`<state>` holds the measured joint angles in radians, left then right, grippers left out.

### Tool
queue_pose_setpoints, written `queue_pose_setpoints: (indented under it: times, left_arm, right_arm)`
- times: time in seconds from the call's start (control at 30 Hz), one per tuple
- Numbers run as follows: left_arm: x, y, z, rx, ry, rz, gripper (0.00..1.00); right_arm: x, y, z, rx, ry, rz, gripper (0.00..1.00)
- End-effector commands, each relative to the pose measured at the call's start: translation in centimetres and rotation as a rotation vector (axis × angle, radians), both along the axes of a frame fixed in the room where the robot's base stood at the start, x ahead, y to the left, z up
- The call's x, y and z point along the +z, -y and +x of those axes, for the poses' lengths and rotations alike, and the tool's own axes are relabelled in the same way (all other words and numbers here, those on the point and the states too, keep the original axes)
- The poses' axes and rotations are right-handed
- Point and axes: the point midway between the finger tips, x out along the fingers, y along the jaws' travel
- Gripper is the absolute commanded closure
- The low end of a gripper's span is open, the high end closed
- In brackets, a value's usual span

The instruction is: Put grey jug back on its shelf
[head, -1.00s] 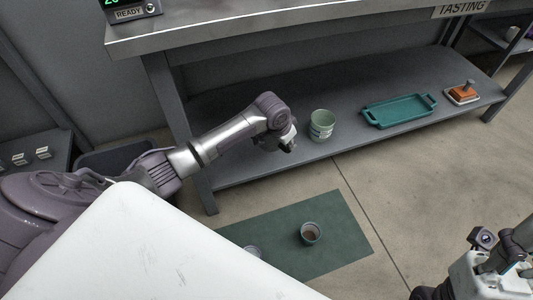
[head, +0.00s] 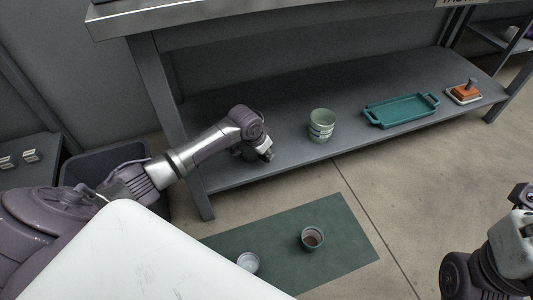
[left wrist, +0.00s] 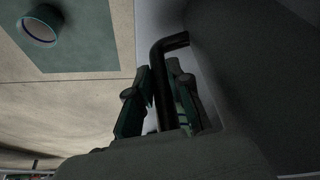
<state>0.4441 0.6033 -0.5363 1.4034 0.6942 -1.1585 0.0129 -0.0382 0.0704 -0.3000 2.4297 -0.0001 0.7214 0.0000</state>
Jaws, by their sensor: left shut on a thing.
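My left gripper (head: 266,154) is at the left part of the lower shelf (head: 285,118) under the bench, near its front edge. In the left wrist view its fingers (left wrist: 158,100) are shut on a dark bent handle (left wrist: 166,45), which fits the grey jug. A dark grey surface (left wrist: 240,70) fills the right of that view; I cannot tell if it is the jug's body or the shelf. The jug's body is not clear in the head view, hidden by the gripper and wrist. My right arm shows at the lower right, its fingers out of view.
Stacked pale green cups (head: 322,125) stand on the shelf right of my left gripper. A teal tray (head: 401,110) and an orange-topped item (head: 465,92) lie farther right. A green mat (head: 345,225) on the floor holds a cup (head: 312,238) and a pale cup (head: 248,262). A dark bin (head: 100,165) stands left.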

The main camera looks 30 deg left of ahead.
Motion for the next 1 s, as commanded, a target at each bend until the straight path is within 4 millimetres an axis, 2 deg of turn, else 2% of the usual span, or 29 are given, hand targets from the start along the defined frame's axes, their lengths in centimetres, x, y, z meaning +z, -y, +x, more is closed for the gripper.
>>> queue_pose_setpoints:
  times: [0.23, 0.27, 0.4, 0.73, 0.8, 1.0]
  left_arm:
    - [0.1, 0.0, 0.2, 0.000, 0.006, 0.000, 1.00]
    - [-0.2, 0.0, 0.0, 0.000, 0.000, 0.000, 0.78]
    - [-0.2, 0.0, 0.0, 0.000, 0.000, 0.000, 0.56]
    - [0.1, 0.0, 0.0, -0.001, 0.001, 0.000, 0.56]
    - [0.9, -0.1, -0.2, -0.001, 0.000, 0.000, 0.56]
    - [4.6, -0.4, -1.6, -0.001, 0.000, 0.000, 0.56]
  right_arm:
    - [0.1, 0.0, 0.0, 0.000, -0.002, 0.000, 0.60]
    - [0.0, 0.0, 0.0, 0.000, -0.002, 0.000, 0.60]
    - [0.0, 0.0, 0.0, 0.001, -0.002, 0.000, 0.60]
    - [-0.1, 0.0, 0.0, 0.001, -0.003, 0.000, 0.60]
    - [0.6, 0.0, 0.0, 0.001, 0.001, 0.000, 0.60]
    - [-0.6, 0.2, -0.1, 0.004, -0.086, 0.006, 0.60]
